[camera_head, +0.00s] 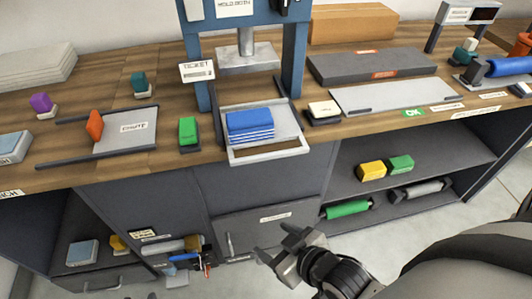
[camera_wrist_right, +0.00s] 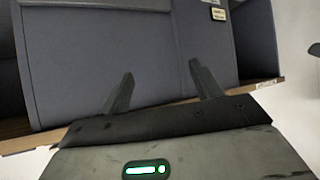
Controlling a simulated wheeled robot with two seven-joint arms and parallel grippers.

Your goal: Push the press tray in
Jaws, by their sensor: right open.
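The press tray (camera_head: 270,156) is a light grey tray that sticks out of the blue press (camera_head: 291,60) to the counter's front edge. A stack of blue sheets or blocks (camera_head: 250,120) lies in it. The press plate (camera_head: 247,58) is above and behind the stack. My right gripper (camera_head: 275,242) is open and empty, low in front of the cabinet and below the tray, apart from it. In the right wrist view its two fingers (camera_wrist_right: 163,88) are spread in front of the grey cabinet. The tray cannot be made out there. My left gripper is not clearly seen.
Left of the tray stand a green stamp (camera_head: 188,131) and a grey plate with an orange-handled piece (camera_head: 95,125). Right of it is a white-topped stamp (camera_head: 324,110). A cabinet drawer (camera_head: 265,220) and open shelves (camera_head: 420,160) lie below the counter.

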